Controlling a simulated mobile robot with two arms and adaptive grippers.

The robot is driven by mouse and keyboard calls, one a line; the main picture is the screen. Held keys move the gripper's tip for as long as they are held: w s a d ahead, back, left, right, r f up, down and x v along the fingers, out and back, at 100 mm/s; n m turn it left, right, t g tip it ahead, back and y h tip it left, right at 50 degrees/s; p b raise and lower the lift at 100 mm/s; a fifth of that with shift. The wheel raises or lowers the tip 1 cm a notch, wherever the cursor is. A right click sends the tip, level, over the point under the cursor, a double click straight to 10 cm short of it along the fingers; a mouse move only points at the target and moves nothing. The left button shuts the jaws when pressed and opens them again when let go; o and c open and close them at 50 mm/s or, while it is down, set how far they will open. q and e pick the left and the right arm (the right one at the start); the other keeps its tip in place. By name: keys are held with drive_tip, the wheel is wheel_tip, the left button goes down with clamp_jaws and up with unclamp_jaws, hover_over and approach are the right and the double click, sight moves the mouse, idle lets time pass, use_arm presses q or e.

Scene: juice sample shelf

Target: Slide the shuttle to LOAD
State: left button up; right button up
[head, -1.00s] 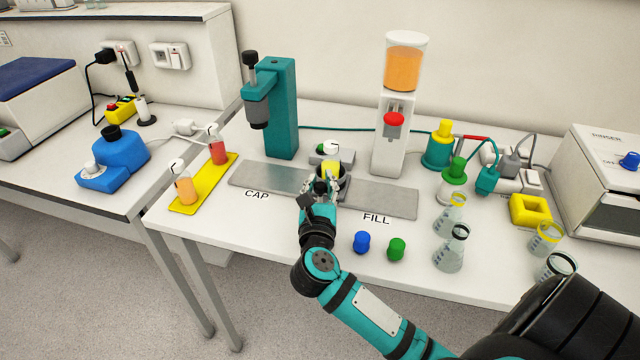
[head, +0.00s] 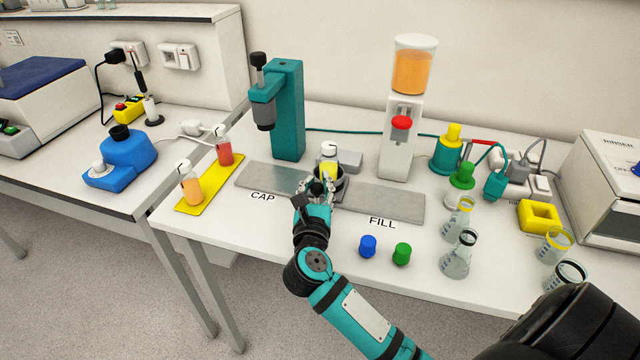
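The shuttle (head: 342,183), a dark round holder, sits on the grey metal track between the CAP plate (head: 265,181) and the FILL plate (head: 385,203). A bottle with a yellow body and white cap (head: 328,158) stands upright at the shuttle, its lower part hidden. My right gripper (head: 318,187) is at the front left of the shuttle, touching or very close to it. The fingers overlap the dark holder, and I cannot tell whether they are closed on it. No LOAD mark is visible; the gripper covers the track's middle. My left gripper is not in view.
The teal capping press (head: 288,110) stands behind CAP, the juice dispenser (head: 404,110) behind FILL. Blue (head: 368,246) and green (head: 402,253) caps and several flasks are at front right. A yellow tray (head: 211,186) holds two bottles.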

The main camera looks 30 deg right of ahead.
drive_tip(key=o, duration=0.6)
drive_tip(key=shift+s+a, duration=0.15)
drive_tip(key=shift+a, duration=0.15)
drive_tip(key=shift+d, duration=0.1)
drive_tip(key=v, duration=1.1)
drive_tip(key=shift+s+a, duration=0.25)
drive_tip(key=shift+s, duration=0.15)
